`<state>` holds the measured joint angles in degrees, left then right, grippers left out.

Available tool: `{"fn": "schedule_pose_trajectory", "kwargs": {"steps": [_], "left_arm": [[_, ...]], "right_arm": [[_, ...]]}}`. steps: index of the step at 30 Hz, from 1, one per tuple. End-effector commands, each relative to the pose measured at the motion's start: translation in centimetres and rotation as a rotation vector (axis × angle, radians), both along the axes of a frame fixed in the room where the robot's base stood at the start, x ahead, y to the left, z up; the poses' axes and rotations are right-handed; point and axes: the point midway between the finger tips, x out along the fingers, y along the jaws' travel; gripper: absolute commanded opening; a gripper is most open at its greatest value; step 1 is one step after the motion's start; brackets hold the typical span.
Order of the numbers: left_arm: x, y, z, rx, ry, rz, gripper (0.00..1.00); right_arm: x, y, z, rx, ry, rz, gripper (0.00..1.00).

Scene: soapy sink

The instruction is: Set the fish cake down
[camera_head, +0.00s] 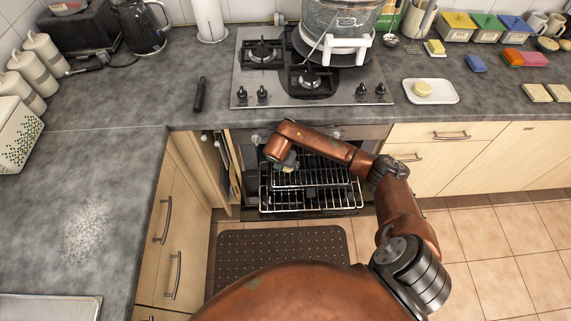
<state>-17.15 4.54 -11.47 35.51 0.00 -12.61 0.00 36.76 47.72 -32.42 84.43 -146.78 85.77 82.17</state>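A small round pale-yellow piece (423,88) lies on a white tray (445,97) on the counter right of the hob. It may be the fish cake, but I cannot tell for sure. My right arm reaches left in front of the oven. Its gripper (287,164) is at the arm's far end, above the left part of the oven racks and well away from the tray. The arm's end link mostly hides it, so its fingers and anything between them are unclear. My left gripper is not in view.
The oven is open, with wire racks (335,196) pulled out. A gas hob (270,80) holds a large glass-sided pot (340,15). Colourful boxes and sponges stand at the back right. The left counter (110,160) is mostly clear, with a whitish powdery patch (90,228).

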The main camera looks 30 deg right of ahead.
Motion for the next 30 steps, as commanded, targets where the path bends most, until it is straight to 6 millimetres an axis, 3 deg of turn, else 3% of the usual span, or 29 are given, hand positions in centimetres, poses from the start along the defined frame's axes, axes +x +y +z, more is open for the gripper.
{"fn": "schedule_pose_trajectory", "kwargs": {"steps": [7,8,15,25,30], "left_arm": [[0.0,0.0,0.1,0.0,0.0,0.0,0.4],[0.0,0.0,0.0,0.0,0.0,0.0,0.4],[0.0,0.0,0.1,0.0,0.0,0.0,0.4],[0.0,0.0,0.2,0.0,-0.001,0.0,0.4],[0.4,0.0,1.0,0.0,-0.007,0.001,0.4]], "right_arm": [[0.0,0.0,0.0,0.0,0.001,-0.001,0.18],[-0.1,0.0,-0.1,0.0,0.001,-0.001,0.47],[-0.1,0.0,0.0,0.0,0.001,-0.001,0.64],[-0.1,0.1,0.3,0.0,0.0,-0.001,0.64],[-0.4,0.6,2.4,-0.001,-0.004,0.0,0.64]]}}
